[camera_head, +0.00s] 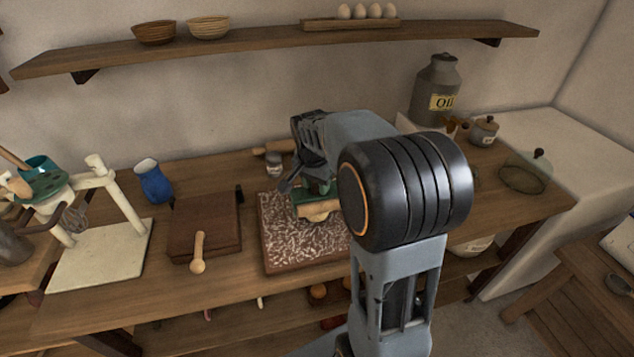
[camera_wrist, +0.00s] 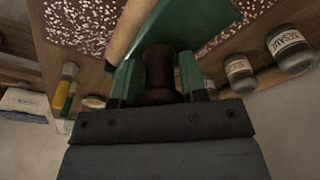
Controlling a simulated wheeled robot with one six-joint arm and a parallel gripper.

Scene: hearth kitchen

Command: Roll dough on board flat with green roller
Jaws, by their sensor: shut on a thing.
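My gripper (camera_wrist: 158,78) is shut on the dark brown handle of the green roller (camera_wrist: 208,24). The roller has a green body and a pale wooden cylinder (camera_wrist: 132,27). In the head view the roller (camera_head: 305,205) is over the middle of the speckled, flour-dusted board (camera_head: 288,240), below my gripper (camera_head: 308,186). The board (camera_wrist: 75,25) also shows in the wrist view. Whether the roller touches anything under it cannot be told.
A brown box-like board (camera_head: 200,222) with a wooden spoon (camera_head: 198,255) is left of the floured board. A small jar (camera_head: 273,164) and a wooden rolling pin (camera_head: 270,149) are behind it. A blue jug (camera_head: 153,182) and white stand (camera_head: 100,255) are further left.

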